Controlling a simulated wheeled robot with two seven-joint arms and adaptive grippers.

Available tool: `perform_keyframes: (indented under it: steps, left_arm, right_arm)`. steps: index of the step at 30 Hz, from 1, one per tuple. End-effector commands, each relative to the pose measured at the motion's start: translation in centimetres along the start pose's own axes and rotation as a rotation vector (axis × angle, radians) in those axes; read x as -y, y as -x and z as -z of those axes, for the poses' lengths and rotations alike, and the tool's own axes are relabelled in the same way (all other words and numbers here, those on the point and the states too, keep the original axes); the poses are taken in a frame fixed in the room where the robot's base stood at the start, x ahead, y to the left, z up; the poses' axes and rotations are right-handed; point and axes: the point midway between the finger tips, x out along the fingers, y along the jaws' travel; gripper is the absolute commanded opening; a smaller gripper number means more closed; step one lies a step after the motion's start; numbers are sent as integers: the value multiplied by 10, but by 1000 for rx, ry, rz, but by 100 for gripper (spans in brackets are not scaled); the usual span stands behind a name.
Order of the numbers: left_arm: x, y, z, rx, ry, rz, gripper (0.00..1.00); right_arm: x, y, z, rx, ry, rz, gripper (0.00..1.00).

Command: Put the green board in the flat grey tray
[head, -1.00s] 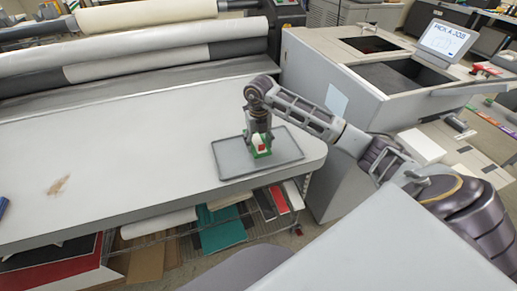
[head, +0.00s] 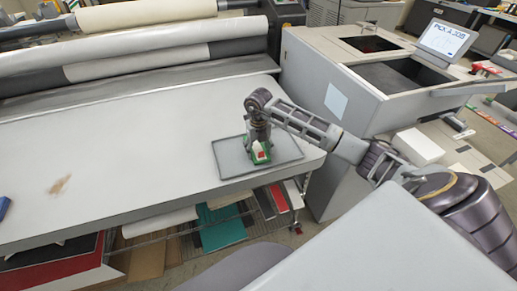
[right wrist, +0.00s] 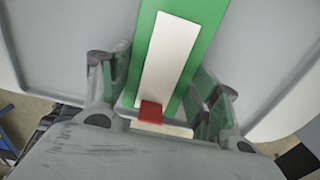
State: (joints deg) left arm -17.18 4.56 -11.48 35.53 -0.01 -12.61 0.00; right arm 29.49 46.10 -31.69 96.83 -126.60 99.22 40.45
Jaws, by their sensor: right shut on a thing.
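The flat grey tray (head: 285,152) lies on the white table near its right end. My right gripper (head: 259,150) points down over the tray. It is shut on the green board (head: 268,156), which carries a white block and a small red piece. In the right wrist view the green board (right wrist: 208,30) stands between the two fingers (right wrist: 160,100), with the tray's grey surface (right wrist: 75,40) around it. I cannot tell whether the board touches the tray floor. My left gripper is not in view.
The long white table (head: 130,150) is mostly clear left of the tray. Large rollers (head: 140,55) run along its back. A grey machine with a screen (head: 448,38) stands at right. Coloured sheets (head: 222,228) lie on a rack below the table.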

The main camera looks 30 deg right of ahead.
Motion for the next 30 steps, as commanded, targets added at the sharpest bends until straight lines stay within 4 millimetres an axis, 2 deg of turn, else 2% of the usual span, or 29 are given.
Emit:
perform_keyframes:
  steps: [9, 10, 15, 30]
  left_arm:
    - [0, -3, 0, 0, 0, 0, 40]
    - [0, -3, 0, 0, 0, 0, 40]
    - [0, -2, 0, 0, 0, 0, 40]
    - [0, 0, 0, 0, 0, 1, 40]
  right_arm:
    - [0, -3, 0, 0, 0, 1, 38]
    - [0, -4, 0, 0, 0, 1, 63]
    - [0, -3, 0, 0, 0, 0, 84]
    - [0, 0, 0, 0, 0, 0, 84]
